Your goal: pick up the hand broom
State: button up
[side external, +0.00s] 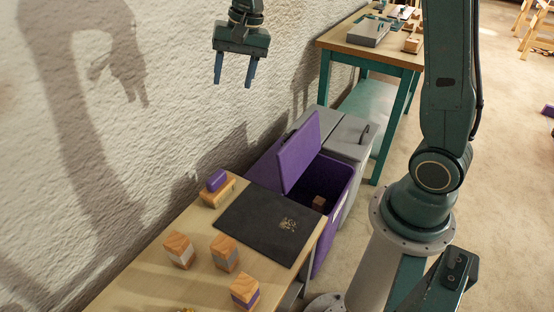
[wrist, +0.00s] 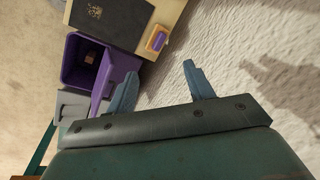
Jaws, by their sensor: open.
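My gripper (side external: 234,82) is open and empty, high above the bench near the rough wall. In the wrist view its two blue fingers (wrist: 160,72) are spread apart with nothing between them. I cannot clearly make out a hand broom in either view. A small wooden piece with a purple block on top (side external: 217,188) lies on the bench's far corner by the wall, below my gripper; it also shows in the wrist view (wrist: 157,38). I cannot tell whether it is a brush.
The wooden bench (side external: 150,255) holds a dark mat (side external: 265,228) and several striped wooden blocks (side external: 225,253). An open purple bin (side external: 338,185) with a small brown block inside stands beyond it, beside a grey lidded bin (side external: 345,140). A teal-legged table (side external: 345,45) stands behind.

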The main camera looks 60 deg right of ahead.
jog(key=w+d+f+m+g+y, duration=0.1)
jog(key=w+d+f+m, duration=0.25)
jog(key=w+f, duration=0.55)
jog(key=m+g+y, duration=0.1)
jog(key=m+y, duration=0.1)
jog(key=m, duration=0.3)
send_near(216, 175)
notch_tip(216, 175, up, 3)
jog(key=shift+w+d, duration=0.15)
jog(key=shift+d, duration=0.2)
jog(key=shift+h, duration=0.3)
jog(key=shift+x, duration=4.3)
jog(key=shift+a, duration=0.1)
jog(key=shift+x, duration=2.55)
jog(key=shift+s, duration=0.25)
jog(key=shift+c, duration=0.2)
